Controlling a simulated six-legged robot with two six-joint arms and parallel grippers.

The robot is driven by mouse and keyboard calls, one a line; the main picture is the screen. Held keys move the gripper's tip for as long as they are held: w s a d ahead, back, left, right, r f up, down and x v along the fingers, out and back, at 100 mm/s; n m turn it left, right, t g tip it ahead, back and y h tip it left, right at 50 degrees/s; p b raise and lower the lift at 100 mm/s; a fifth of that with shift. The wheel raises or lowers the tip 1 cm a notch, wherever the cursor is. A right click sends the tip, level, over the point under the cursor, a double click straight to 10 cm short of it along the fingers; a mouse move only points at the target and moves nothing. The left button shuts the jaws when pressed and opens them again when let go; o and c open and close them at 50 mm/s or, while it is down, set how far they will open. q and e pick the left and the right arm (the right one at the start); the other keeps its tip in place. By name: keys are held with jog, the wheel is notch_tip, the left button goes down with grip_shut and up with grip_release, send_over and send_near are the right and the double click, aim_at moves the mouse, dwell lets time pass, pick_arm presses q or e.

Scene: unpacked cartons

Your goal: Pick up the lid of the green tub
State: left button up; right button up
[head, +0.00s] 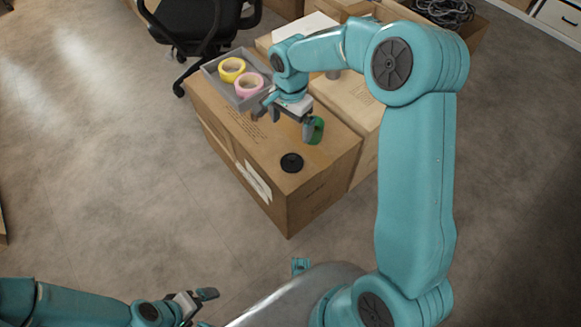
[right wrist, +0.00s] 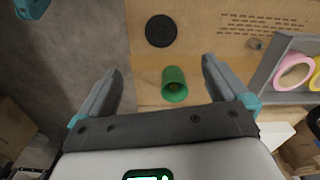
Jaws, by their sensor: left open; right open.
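A round black lid (head: 291,162) lies flat on the top of a brown carton, near its front corner. In the right wrist view the lid (right wrist: 160,31) is beyond my fingertips, apart from them. The green tub (head: 316,131) is near the carton's right edge, partly hidden by a finger. In the right wrist view the tub (right wrist: 174,83) shows between my spread fingers, its open end visible. My right gripper (head: 291,128) is open and empty above the carton, behind the lid. My left gripper (head: 206,308) is open and empty at the bottom, away from the carton.
A grey tray (head: 213,74) with yellow tape (head: 232,69) and pink tape (head: 249,85) sits at the carton's back left. More cartons (head: 349,100) stand right and behind. A black chair (head: 197,22) is behind. Floor left is clear.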

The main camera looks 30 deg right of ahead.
jog(key=b, duration=0.3)
send_over(291, 159)
notch_tip(291, 159, down, 12)
jog(key=shift+r, duration=0.2)
notch_tip(291, 159, down, 5)
jog(key=shift+f+b, duration=0.2)
jog(key=shift+b, duration=0.8)
jog(key=shift+r, duration=0.1)
jog(key=shift+c, duration=0.3)
jog(key=c, duration=0.9)
